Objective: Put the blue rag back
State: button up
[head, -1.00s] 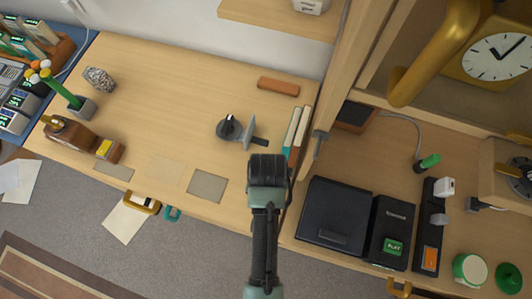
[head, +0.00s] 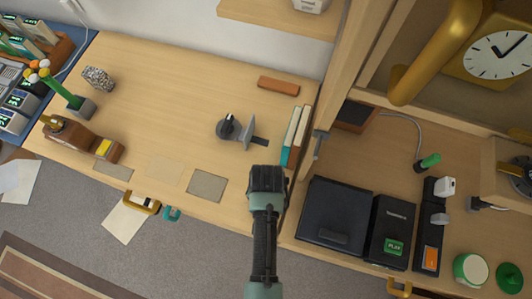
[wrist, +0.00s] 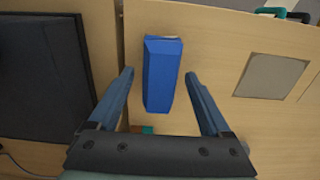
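The blue rag, a folded, box-like blue shape (wrist: 162,78), lies on the wooden desk in the wrist view. My gripper (wrist: 159,75) is open, with one finger on each side of the blue shape and a gap on both sides. In the wrist view it appears apart from the rag; how high it hovers is hard to tell. In the head view the end of my arm is over the desk's front right part, and the blue shape is hidden behind it.
Two upright books (head: 296,135) and a wooden divider (head: 334,95) stand close to the arm. A black box (head: 335,212) lies right of the divider. A grey stand (head: 236,130) and a flat grey square (head: 207,185) are to the left.

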notch_tip(320, 180, up, 12)
jog(key=w+d+r+n+t, duration=0.1)
jog(key=w+r+t, duration=0.7)
jog(key=w+r, duration=0.65)
jog(key=w+r+t, duration=0.3)
jog(key=w+r, duration=0.1)
jog(key=r, duration=0.4)
jog(key=w+r+t, duration=0.3)
jog(key=r, duration=0.5)
notch_tip(320, 180, up, 17)
jog(key=n+t, duration=0.2)
jog(key=t, duration=0.3)
jog(key=s+r+t, duration=0.4)
jog(key=s+r, duration=0.2)
jog(key=r, duration=0.4)
jog(key=s+a+r+t, duration=0.1)
jog(key=s+r+t, duration=0.3)
jog(key=r, duration=0.6)
jog(key=shift+s+r+n+t+p, duration=0.2)
jog(key=shift+s+n+t+p, duration=0.15)
jog(key=shift+s, duration=0.75)
